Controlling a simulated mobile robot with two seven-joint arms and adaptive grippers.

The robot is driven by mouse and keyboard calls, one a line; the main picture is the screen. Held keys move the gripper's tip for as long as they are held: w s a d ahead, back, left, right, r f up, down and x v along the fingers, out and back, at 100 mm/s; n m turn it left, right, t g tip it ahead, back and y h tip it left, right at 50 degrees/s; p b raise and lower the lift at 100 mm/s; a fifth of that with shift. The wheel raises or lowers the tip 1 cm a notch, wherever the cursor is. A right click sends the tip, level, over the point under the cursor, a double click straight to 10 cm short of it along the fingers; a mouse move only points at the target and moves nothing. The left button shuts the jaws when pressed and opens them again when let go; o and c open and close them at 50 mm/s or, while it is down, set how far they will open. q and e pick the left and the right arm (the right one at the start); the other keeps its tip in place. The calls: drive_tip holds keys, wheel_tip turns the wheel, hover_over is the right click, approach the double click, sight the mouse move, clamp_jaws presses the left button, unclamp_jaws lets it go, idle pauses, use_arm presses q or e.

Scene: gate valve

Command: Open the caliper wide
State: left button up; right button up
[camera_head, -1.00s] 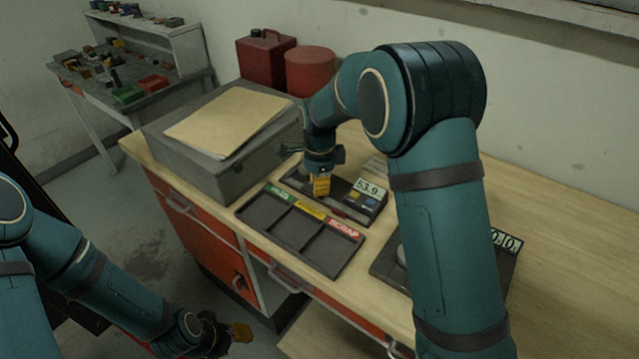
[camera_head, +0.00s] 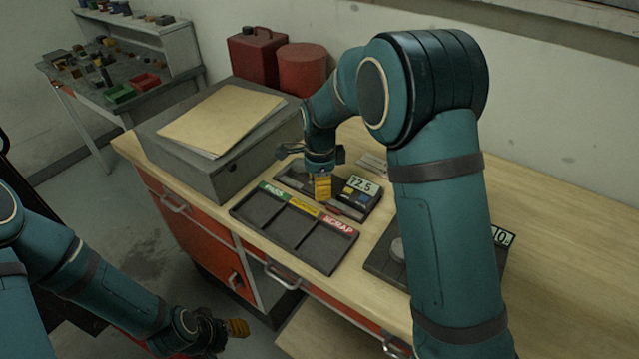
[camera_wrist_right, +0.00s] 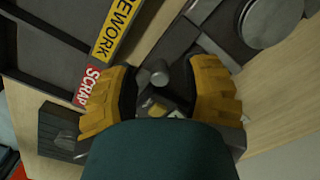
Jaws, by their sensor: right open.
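The caliper (camera_head: 347,208) lies in a dark holder on the bench, its display (camera_head: 363,186) reading 72.5. My right gripper (camera_head: 322,188) points down over it, its yellow fingers low at the slider. In the right wrist view, the open fingers (camera_wrist_right: 160,95) stand either side of a small grey round knob (camera_wrist_right: 158,72); whether they touch it I cannot tell. The gripper and arm hide part of the caliper. My left gripper (camera_head: 238,328) hangs off the bench at the lower left, too small to read.
A three-part tray (camera_head: 297,238), with labels including SCRAP, lies in front of the caliper. A dark device with a round disc (camera_head: 398,249) is to the right, partly behind my arm. A grey box (camera_head: 178,160) with a folder stands left. Red containers (camera_head: 302,68) stand behind.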

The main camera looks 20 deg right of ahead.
drive_tip(key=shift+r, duration=0.1)
wheel_tip(320, 180, up, 12)
idle(0.5)
